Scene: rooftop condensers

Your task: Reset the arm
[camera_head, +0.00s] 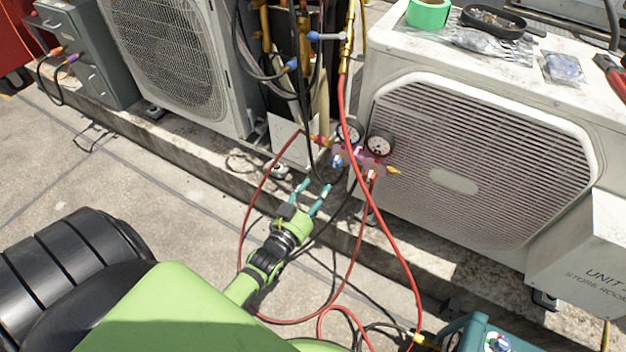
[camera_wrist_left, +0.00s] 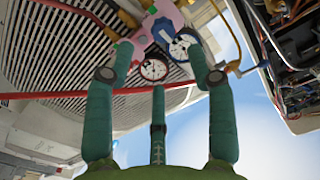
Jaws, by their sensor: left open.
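My left gripper (camera_head: 313,191) reaches in from the lower left in the head view, with its green fingers pointing toward the gauge manifold (camera_head: 358,158). The manifold has two round dials, a pink body, and red and blue knobs. In the left wrist view my left gripper (camera_wrist_left: 158,75) shows its fingers spread apart with nothing held between them. The pink manifold (camera_wrist_left: 162,20) and its dials appear beyond the fingertips. A red hose (camera_wrist_left: 60,95) crosses that view behind the fingers. My right gripper does not show in either view.
A condenser unit (camera_head: 480,160) stands right of the manifold, with green tape (camera_head: 428,13) and a black tray (camera_head: 492,20) on top. Another condenser (camera_head: 170,60) stands left. A teal machine (camera_head: 482,335) sits at the bottom right.

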